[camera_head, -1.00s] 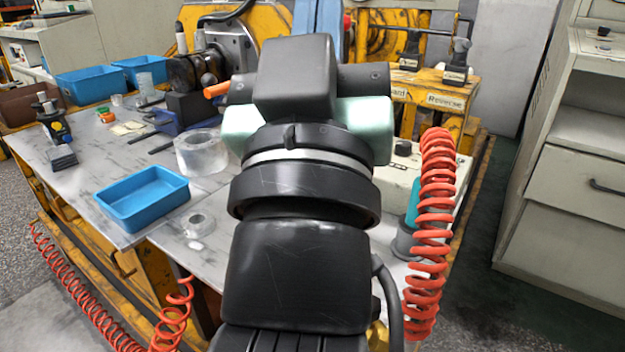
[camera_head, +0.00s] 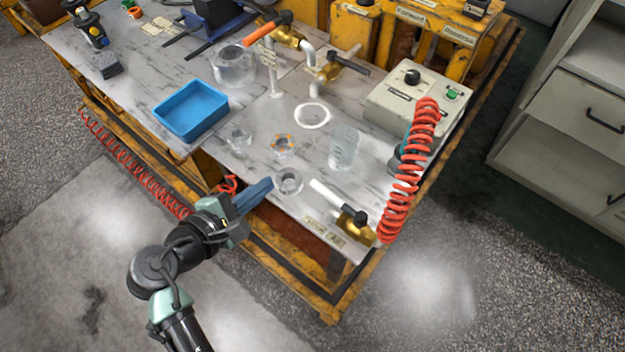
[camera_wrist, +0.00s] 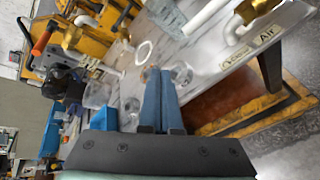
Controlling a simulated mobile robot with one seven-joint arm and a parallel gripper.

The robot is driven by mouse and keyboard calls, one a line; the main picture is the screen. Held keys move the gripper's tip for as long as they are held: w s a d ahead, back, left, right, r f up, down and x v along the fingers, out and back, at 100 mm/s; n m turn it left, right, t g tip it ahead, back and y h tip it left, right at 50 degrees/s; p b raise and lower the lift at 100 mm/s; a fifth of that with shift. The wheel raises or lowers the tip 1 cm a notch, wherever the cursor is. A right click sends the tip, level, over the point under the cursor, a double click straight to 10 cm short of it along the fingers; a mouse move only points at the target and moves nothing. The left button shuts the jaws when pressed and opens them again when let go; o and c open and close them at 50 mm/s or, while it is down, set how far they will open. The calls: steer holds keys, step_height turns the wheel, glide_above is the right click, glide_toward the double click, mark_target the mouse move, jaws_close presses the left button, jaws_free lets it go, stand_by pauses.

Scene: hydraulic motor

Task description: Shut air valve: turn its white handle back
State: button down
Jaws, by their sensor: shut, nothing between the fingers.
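The air valve (camera_head: 357,226) is a brass body at the near right corner of the table, beside the "Air" label (camera_head: 325,230). Its white handle (camera_head: 329,195) points up and left from the body, roughly along the table's front edge. In the wrist view the handle (camera_wrist: 207,14) shows at the top, above the "Air" label (camera_wrist: 262,38). My gripper (camera_head: 267,185) has blue fingers, shut and empty. It is at the table's front edge, left of the handle and apart from it. In the wrist view the fingertips (camera_wrist: 161,72) point toward clear rings on the table.
A red coiled hose (camera_head: 408,175) rises by the valve. A clear ring (camera_head: 289,181) lies near my fingertips, and a clear beaker (camera_head: 343,149) stands behind the handle. A blue tray (camera_head: 191,110) is at the left. Floor in front of the table is free.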

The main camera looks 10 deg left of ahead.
mark_target(324, 195)
steer(key=s+d+n+t+h+p, duration=0.1)
steer(key=s+n+h+p, duration=0.2)
steer(key=s+n+p, duration=0.3)
steer(key=s+n, duration=0.3)
steer(key=s, duration=0.3)
steer(key=shift+d, duration=0.35)
steer(key=shift+w, duration=0.1)
steer(key=x, duration=1.4)
steer(key=shift+r, duration=0.1)
steer(key=shift+w, duration=0.15)
